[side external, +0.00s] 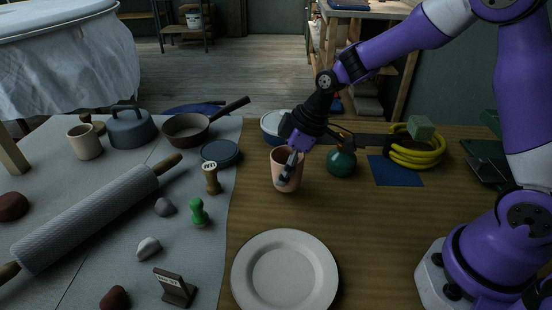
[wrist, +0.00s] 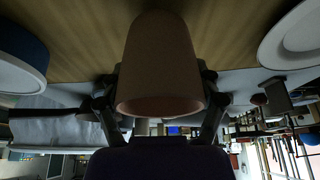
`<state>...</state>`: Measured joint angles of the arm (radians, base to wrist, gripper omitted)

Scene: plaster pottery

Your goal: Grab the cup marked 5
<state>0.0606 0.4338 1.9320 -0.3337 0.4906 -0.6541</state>
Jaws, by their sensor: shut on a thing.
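A pinkish clay cup (side external: 278,175) is upright at the middle of the wooden table, behind the white plate. My gripper (side external: 288,169) comes down on it from the upper right and is shut on it. One dark finger shows against the cup's near side. In the wrist view the cup (wrist: 160,55) fills the upper middle, with a finger of my gripper (wrist: 158,92) on each side of it. I cannot read a 5 or any other mark on the cup. I cannot tell whether its base touches the table.
A white plate (side external: 285,248) lies in front of the cup. A green round flask (side external: 342,162) stands close to its right, and a blue-and-white bowl (side external: 272,124) behind it. A wooden stamp (side external: 211,178) and a green stamp (side external: 199,212) stand left. A beige mug (side external: 85,142) is far left.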

